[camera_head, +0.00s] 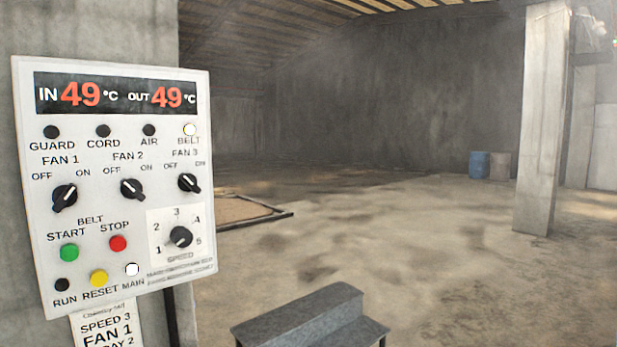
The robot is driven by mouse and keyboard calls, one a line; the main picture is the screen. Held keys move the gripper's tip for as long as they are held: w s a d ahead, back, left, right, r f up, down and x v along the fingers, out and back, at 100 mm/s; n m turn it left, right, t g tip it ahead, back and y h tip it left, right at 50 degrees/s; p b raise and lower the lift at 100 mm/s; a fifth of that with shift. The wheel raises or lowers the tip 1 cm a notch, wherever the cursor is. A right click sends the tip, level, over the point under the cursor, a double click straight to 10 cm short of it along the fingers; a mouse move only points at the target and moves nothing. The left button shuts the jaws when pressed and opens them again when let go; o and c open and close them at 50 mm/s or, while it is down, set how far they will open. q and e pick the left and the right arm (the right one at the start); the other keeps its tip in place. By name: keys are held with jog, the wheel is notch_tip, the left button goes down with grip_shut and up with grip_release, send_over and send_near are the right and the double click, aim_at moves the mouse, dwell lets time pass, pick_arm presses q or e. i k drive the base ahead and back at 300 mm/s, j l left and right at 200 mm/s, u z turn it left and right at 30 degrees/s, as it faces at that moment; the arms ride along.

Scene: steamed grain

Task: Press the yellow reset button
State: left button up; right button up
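The yellow reset button (99,278) is on the lower part of a white control panel (128,215) at the left, above the label RESET. The green start button (69,252) is above and left of it, and the red stop button (118,243) is above and right. The round MAIN light (132,269) beside it is white, and the RUN light (62,284) is dark. The BELT light (189,130) is white; GUARD, CORD and AIR are dark. The display (117,93) reads IN 49 and OUT 49 °C. Neither gripper is in view.
The panel is mounted on a concrete pillar (95,28). A paper sign (107,328) hangs below it. A grey step stool (310,318) stands on the floor at bottom centre. A concrete column (543,120) and blue barrel (480,164) are farther right. The floor between is open.

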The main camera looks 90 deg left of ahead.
aim_at(98, 278)
jog(key=l+u, duration=0.15)
jog(key=u, duration=3.55)
